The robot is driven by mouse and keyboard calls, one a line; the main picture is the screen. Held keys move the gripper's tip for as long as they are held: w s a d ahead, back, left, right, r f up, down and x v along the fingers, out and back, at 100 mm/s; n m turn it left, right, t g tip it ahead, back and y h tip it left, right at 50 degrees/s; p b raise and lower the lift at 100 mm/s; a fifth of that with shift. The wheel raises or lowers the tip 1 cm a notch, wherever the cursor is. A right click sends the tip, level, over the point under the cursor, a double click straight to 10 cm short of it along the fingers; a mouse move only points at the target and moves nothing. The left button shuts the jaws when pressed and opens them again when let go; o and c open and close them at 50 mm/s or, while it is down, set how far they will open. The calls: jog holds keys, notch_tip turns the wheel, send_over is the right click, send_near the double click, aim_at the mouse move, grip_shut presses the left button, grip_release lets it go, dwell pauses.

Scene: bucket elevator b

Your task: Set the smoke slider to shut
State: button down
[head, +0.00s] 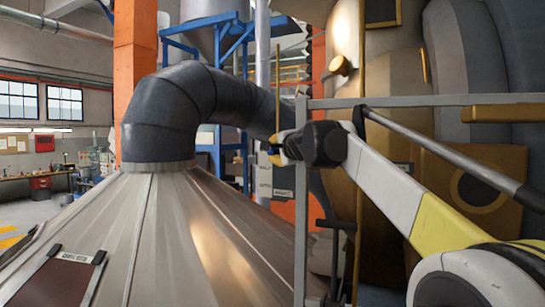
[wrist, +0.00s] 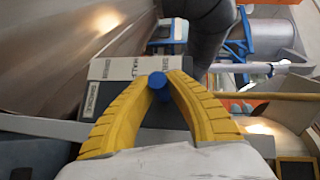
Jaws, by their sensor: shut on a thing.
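My gripper (head: 277,150) reaches in from the right in the head view, at the end of my arm. In the wrist view my gripper (wrist: 160,88) has its two yellow fingers closed around a small round blue knob (wrist: 157,80). Behind the knob is a dark panel (wrist: 150,112) with pale label strips (wrist: 125,68). Their lettering is too small and turned to read surely. The slider's track and exact position are mostly hidden by the fingers. In the head view the panel (head: 283,178) shows just below the gripper, partly covered.
A large metal hood (head: 160,230) fills the left front, with a thick dark duct (head: 195,95) rising from it. A grey frame post (head: 301,200) and rail stand close by my arm. Bulky brown and grey machinery (head: 480,180) is at the right.

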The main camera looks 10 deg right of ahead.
jog(key=shift+w+r, duration=0.2)
jog(key=c, duration=1.3)
grip_release()
jog(key=shift+s, duration=0.15)
jog(key=shift+s+d, duration=0.1)
jog(key=shift+s, duration=0.15)
jog(key=v, duration=1.1)
jog(key=shift+s, duration=0.25)
jog(key=shift+r, duration=0.1)
